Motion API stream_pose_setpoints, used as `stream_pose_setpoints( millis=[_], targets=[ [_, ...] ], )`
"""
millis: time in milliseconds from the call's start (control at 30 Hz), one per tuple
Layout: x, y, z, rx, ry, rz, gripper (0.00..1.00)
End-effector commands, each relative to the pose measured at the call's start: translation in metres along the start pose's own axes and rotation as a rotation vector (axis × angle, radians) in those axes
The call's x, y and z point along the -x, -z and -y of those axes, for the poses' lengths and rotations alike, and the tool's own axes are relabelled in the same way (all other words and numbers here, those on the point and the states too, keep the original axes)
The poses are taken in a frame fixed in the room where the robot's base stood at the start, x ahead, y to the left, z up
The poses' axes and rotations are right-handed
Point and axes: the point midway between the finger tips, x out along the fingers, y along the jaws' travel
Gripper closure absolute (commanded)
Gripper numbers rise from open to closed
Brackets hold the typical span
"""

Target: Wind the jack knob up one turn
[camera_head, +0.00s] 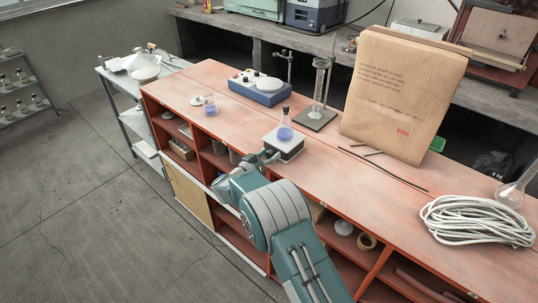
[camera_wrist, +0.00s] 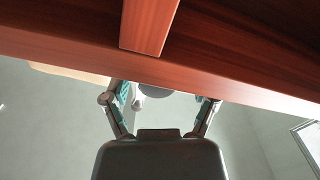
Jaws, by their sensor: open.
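The lab jack (camera_head: 284,148) is a small box with a pale top plate on the red-brown bench. A stoppered flask with blue liquid (camera_head: 285,132) stands upright on it. My gripper (camera_head: 262,158) is at the jack's left front side, by the bench's front edge. In the wrist view my gripper (camera_wrist: 163,97) is open, its two fingers spread apart. A grey rounded part (camera_wrist: 155,90) shows between the fingers, partly cut off by the bench edge. I cannot tell if it is the jack knob. In the head view the knob is not clearly seen; my gripper covers that side.
The bench (camera_head: 225,110) has open shelves below. A blue instrument (camera_head: 258,88) and a small beaker (camera_head: 210,105) stand left of the jack. A cylinder stand (camera_head: 316,118), a large paper sack (camera_head: 400,95) and coiled rope (camera_head: 475,220) lie right. Bench top around the jack is mostly clear.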

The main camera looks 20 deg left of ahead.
Motion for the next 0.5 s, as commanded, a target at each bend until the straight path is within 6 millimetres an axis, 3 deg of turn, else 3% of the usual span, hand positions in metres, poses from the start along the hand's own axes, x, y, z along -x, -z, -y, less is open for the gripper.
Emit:
stream_pose_setpoints(
  millis=[33, 200, 500],
  targets=[
    [0.0002, 0.0000, 0.0000, 0.000, 0.000, 0.000, 0.24],
    [0.0003, 0.0000, 0.0000, 0.000, 0.000, 0.000, 0.99],
    [0.0002, -0.0002, 0.0016, -0.007, 0.002, 0.000, 1.00]
  ],
)
